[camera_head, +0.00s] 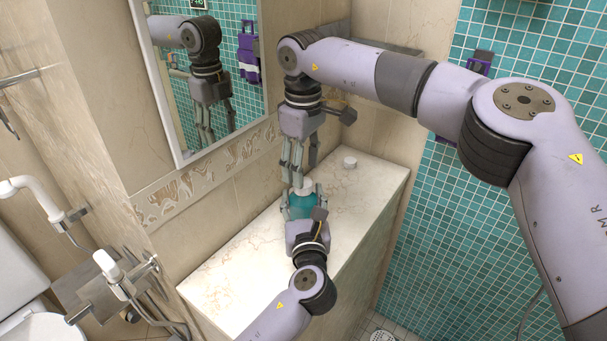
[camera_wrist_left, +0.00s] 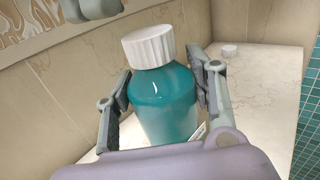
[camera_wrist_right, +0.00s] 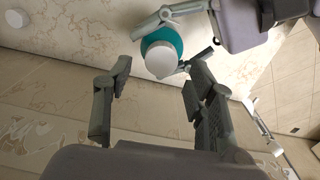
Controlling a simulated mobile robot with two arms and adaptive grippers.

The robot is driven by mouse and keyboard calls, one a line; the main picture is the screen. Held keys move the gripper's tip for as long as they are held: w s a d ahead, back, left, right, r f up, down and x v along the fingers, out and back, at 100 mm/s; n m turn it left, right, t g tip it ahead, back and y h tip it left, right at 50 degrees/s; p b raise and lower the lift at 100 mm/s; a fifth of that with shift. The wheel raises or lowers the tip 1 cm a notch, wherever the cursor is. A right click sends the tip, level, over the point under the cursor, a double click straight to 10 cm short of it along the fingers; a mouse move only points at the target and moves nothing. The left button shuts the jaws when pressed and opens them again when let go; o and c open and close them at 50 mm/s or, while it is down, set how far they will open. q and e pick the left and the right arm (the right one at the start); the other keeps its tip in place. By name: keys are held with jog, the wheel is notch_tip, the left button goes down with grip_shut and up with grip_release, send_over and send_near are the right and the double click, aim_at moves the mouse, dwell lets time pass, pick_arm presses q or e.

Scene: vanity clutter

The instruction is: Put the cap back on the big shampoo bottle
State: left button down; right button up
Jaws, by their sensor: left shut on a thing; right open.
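The big teal shampoo bottle (camera_wrist_left: 165,100) stands on the counter, with a ribbed white cap (camera_wrist_left: 148,46) on its top. No neck shows between cap and bottle; I cannot tell whether the cap is tightened. My left gripper (camera_head: 302,207) is shut around the bottle's body, one finger on each side. My right gripper (camera_head: 294,178) points down just above the cap, open and empty. In the right wrist view the cap (camera_wrist_right: 161,59) lies beyond the open fingers, apart from them. The right fingertips also show at the top of the left wrist view.
A small white round object (camera_head: 350,161) sits on the marble counter (camera_head: 235,268) behind and right of the bottle. The tiled wall and mirror (camera_head: 215,75) rise close to the left of the right gripper. The counter's front part is clear.

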jog(key=shift+r, duration=0.6)
jog(key=shift+c, duration=0.3)
